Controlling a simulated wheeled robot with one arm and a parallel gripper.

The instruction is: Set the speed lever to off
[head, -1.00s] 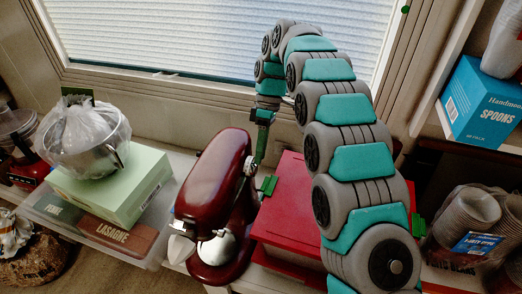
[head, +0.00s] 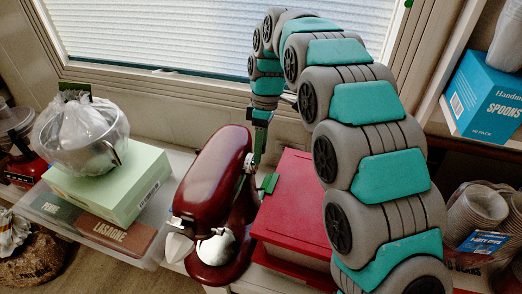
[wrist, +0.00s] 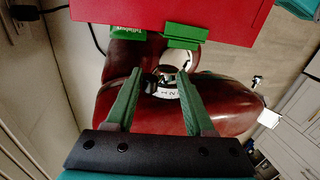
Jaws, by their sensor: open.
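A dark red stand mixer (head: 213,176) stands on the counter in the head view, with its head pointing toward the front left. In the wrist view the mixer (wrist: 222,106) fills the middle, seen from above. My gripper (wrist: 157,76) is open there, its two green fingers hanging over the mixer, with a silver-and-white band between and beyond the fingertips. In the head view my gripper (head: 261,160) is behind and right of the mixer head, partly hidden by it. I cannot make out the speed lever clearly; contact with the fingers cannot be told.
A red box (head: 294,207) stands just right of the mixer. A green box (head: 119,184) with a metal bowl (head: 84,150) on it stands at left, on a clear bin. The window (head: 180,50) is behind. A blue spoons box (head: 482,98) is on the right shelf.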

